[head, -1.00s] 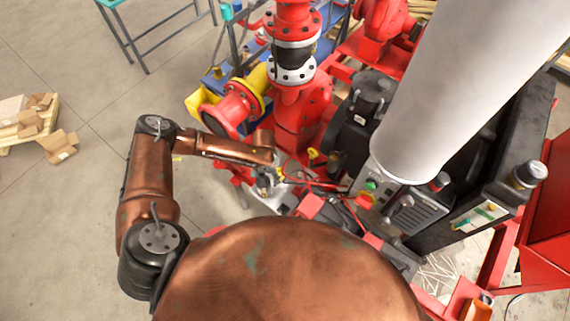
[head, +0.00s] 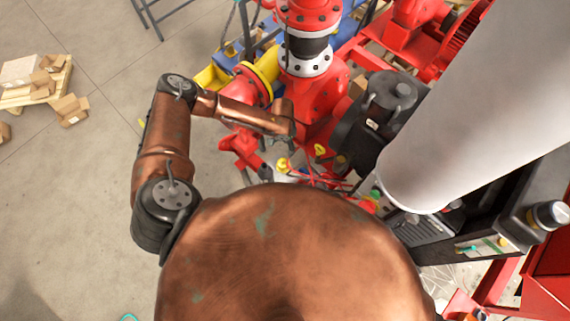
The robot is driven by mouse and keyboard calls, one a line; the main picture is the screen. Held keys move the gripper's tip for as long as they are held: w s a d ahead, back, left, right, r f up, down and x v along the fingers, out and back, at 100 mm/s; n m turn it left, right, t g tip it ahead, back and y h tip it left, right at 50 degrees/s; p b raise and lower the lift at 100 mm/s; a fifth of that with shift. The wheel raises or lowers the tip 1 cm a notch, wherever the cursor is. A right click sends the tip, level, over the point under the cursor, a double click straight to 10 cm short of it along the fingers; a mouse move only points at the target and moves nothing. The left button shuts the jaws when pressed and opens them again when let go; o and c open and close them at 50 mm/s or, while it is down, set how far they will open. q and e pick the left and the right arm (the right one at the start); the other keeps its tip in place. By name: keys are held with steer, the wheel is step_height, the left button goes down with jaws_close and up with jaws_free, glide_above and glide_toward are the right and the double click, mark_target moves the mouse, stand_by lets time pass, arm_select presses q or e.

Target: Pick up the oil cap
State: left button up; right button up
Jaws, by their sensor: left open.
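Two small yellow parts show low on the red pump: one (head: 283,164) just below my left gripper, another (head: 320,150) a little to its right. Either could be the oil cap; they are too small to tell. My left gripper (head: 278,142) is at the end of the copper-coloured arm, in front of the red pump body (head: 318,95). It is open, with no object visible in it. The fingers are small and partly lost against the pump. My right gripper is out of view.
Thin red cables (head: 318,178) run beside the yellow parts. A dark motor (head: 385,105) stands to the right, and a yellow flange ring (head: 262,82) is behind the arm. Cardboard boxes (head: 68,108) lie at the left, with open floor between.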

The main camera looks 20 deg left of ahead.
arm_select(q)
steer(key=b, duration=0.9)
glide_above(283, 162)
step_height(283, 162, down, 10)
steer(key=shift+s+r, duration=0.1)
steer(key=shift+r, duration=0.05)
step_height(283, 162, down, 7)
steer(key=shift+d+f, duration=0.1)
steer(key=shift+f, duration=0.3)
steer(key=c, duration=1.4)
